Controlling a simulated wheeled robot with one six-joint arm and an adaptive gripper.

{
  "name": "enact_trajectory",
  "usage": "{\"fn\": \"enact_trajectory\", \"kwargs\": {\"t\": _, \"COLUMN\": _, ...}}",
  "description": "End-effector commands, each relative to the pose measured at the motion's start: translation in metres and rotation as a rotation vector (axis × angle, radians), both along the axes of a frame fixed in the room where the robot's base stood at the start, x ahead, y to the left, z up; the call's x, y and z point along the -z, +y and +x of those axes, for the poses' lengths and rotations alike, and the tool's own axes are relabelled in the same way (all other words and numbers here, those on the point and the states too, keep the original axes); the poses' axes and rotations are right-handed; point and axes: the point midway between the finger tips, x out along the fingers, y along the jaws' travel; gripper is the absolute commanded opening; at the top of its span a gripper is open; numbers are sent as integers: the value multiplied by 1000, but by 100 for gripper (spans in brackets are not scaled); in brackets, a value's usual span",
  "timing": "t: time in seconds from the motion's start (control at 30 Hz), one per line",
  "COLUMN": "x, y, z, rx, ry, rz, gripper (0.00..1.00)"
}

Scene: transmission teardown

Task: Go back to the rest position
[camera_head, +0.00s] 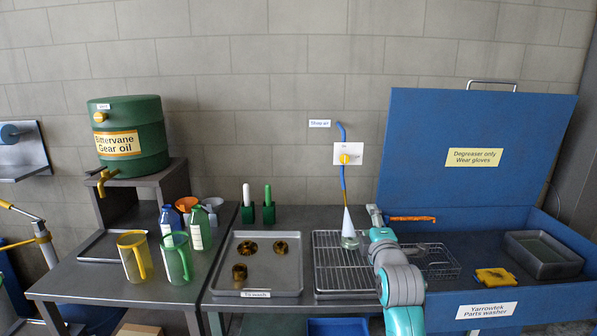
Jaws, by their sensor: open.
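My arm reaches up from the bottom edge over the right part of the bench. My gripper (374,211) is at its far end, small and partly hidden by my own wrist. It points away toward the wall, between the wire rack (330,262) and the blue parts washer (470,208). I see nothing held in it. An orange-handled tool (412,218) lies just right of my gripper.
A tray (268,290) with several brown gears lies left of the rack. Yellow (131,262) and green (177,262) jugs, bottles and a green oil drum (128,135) stand further left. The washer's raised lid (470,130) rises behind; a basin (543,255) and yellow item (495,277) lie right.

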Motion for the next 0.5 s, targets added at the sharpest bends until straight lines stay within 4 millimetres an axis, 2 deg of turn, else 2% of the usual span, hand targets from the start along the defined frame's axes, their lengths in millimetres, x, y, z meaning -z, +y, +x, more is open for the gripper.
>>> {"fn": "enact_trajectory", "kwargs": {"t": 0.37, "x": 66, "y": 0, "z": -34, "rx": 2, "ry": 24, "rz": 111, "gripper": 68}}
{"fn": "enact_trajectory", "kwargs": {"t": 0.5, "x": 107, "y": 0, "z": -61, "rx": 5, "ry": 39, "rz": 184, "gripper": 68}}
